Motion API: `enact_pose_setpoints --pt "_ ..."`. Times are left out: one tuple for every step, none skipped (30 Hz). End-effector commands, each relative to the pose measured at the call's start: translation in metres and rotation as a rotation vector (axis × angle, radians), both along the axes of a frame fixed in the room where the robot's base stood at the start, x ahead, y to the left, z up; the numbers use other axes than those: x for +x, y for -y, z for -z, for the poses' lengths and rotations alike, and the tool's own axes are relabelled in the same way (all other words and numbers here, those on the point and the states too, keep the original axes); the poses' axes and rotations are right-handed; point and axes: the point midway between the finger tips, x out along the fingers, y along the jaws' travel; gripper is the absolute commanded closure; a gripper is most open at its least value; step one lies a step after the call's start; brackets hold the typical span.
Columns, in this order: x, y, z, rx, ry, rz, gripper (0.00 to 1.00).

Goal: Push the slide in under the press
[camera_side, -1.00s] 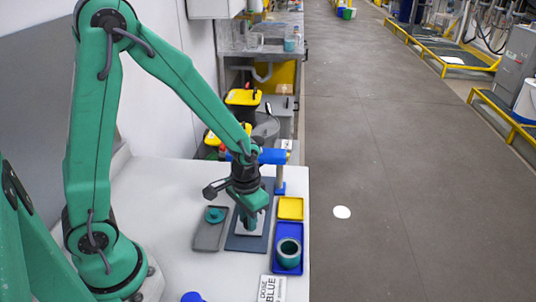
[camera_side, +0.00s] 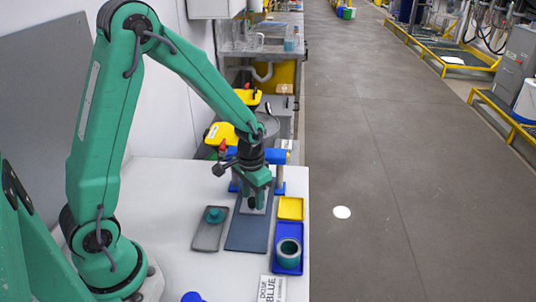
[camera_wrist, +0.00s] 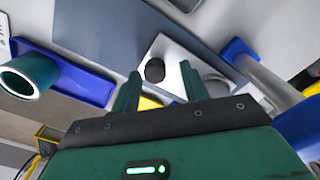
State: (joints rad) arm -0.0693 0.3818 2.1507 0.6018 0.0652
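The slide (camera_wrist: 172,52) is a light grey plate with a black knob (camera_wrist: 155,69). It lies on a dark blue-grey base strip (camera_side: 247,236), towards its far end at the press. The press (camera_side: 281,156) is a blue crossbar on posts; in the wrist view a silver post (camera_wrist: 264,78) with a blue foot shows at right. My gripper (camera_side: 254,204) is low over the slide. In the wrist view its green fingers (camera_wrist: 158,80) stand apart, with the knob between their tips and gaps on both sides. My gripper hides much of the slide in the side view.
Left of the strip is a grey tray (camera_side: 207,238) with a teal part (camera_side: 215,215). At right are a yellow tray (camera_side: 290,208) and a blue tray (camera_side: 289,265) holding a teal cup (camera_side: 289,250). A label card (camera_side: 271,289) and a blue object (camera_side: 192,297) are at the front.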

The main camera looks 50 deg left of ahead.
Motion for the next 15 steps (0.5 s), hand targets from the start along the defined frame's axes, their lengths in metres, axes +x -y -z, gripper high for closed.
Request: enact_pose_setpoints --pt "-0.001 0.001 0.0 0.0 -0.002 0.001 0.55" --pt "-0.001 0.001 0.0 0.0 -0.002 0.001 0.55" --pt "-0.001 0.001 0.0 0.0 -0.003 0.002 0.55" --pt "-0.001 0.001 0.0 0.0 -0.004 0.002 0.55" --pt "-0.001 0.001 0.0 0.0 -0.004 0.002 0.55" --pt "-0.002 0.001 0.0 0.0 -0.004 0.003 0.55" --pt "-0.002 0.001 0.0 0.0 -0.005 0.003 0.55" --pt "-0.002 0.001 -0.001 0.0 -0.005 0.003 0.55" --pt "-0.002 0.001 -0.001 0.0 -0.005 0.003 0.55" --pt "-0.002 0.002 -0.002 0.0 -0.005 0.003 0.55" --pt "-0.002 0.002 -0.004 0.0 -0.004 0.003 0.55" --pt "-0.001 0.002 -0.006 0.0 -0.003 0.003 0.55" --pt "-0.001 0.002 -0.008 0.0 -0.003 0.003 0.55" --pt "-0.001 0.002 -0.01 0.0 -0.002 0.003 0.55" --pt "-0.001 0.002 -0.013 0.0 -0.003 0.003 0.55"
